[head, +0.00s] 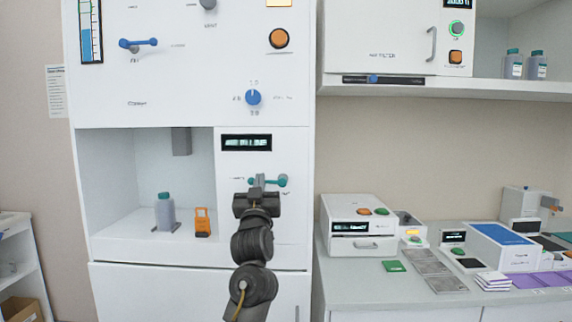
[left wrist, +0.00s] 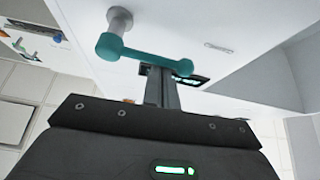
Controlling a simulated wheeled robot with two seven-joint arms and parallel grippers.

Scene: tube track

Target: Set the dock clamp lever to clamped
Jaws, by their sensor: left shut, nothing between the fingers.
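The dock clamp lever (head: 282,181) is a teal bar with rounded ends on the white cabinet panel, below a small dark display (head: 246,142). In the head view it lies about level, partly hidden behind my left gripper (head: 258,181). In the left wrist view the teal lever (left wrist: 150,57) stands out from the panel beside a grey knob-like post at its left end. My left gripper (left wrist: 161,75) is shut and empty, its fingertips at the lever's bar. I cannot tell whether they touch it. The small labels beside the lever are unreadable. My right gripper is not in view.
Left of the panel is an open bay with a capped bottle (head: 165,212) and an orange block (head: 203,222). Above are a blue knob (head: 253,97) and a blue lever (head: 138,43). A counter (head: 345,284) with several devices is at the right.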

